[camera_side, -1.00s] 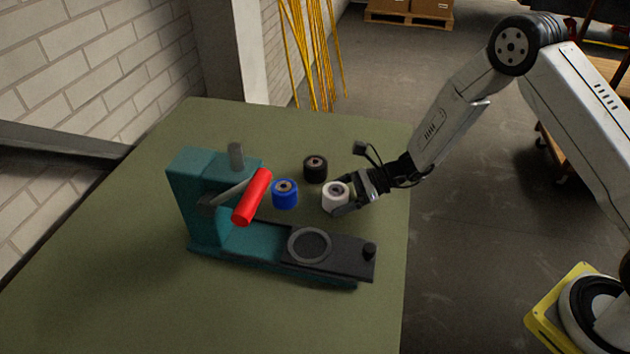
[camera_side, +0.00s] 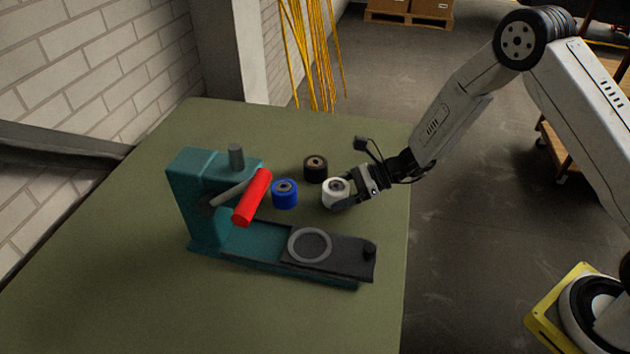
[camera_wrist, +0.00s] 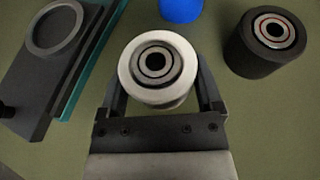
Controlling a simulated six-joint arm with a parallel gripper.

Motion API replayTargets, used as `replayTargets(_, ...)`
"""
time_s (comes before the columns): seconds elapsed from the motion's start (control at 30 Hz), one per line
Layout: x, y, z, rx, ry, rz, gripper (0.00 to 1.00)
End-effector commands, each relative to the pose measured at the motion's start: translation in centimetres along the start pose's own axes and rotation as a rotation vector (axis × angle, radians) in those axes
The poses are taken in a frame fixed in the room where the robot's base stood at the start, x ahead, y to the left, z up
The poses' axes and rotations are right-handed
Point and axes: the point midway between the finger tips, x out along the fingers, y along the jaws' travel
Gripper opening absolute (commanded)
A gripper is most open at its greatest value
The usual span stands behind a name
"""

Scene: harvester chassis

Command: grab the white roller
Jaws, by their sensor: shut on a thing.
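The white roller (camera_side: 333,192) stands upright near the right side of the green table. My gripper (camera_side: 345,196) reaches it from the right and is shut on it. In the wrist view the white roller (camera_wrist: 157,70) sits between the two fingers of my gripper (camera_wrist: 160,92), one on each side. Its dark round centre faces up. I cannot tell whether its base is touching the table.
A blue roller (camera_side: 285,194) stands just left of the white one, and a black roller (camera_side: 315,169) behind it. A teal press (camera_side: 200,215) with a red handle (camera_side: 252,197) and a dark sliding plate with a grey ring (camera_side: 309,246) stands in front and left. The table's right edge is near.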

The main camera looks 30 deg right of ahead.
Motion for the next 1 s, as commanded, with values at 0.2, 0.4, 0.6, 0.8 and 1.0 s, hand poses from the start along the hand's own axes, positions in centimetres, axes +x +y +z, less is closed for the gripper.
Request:
replayTargets(0.2,-1.1,0.2,2.2,-0.002,-0.002,-0.001,0.20)
replayTargets(0.4,-2.9,1.8,3.8,-0.001,-0.002,-0.003,0.20)
replayTargets(0.6,-5.0,3.5,5.7,-0.002,-0.002,-0.002,0.20)
replayTargets(0.8,-7.2,6.0,6.7,0.001,-0.002,-0.002,0.20)
replayTargets(1.0,-9.4,8.6,7.3,0.000,-0.001,-0.002,0.20)
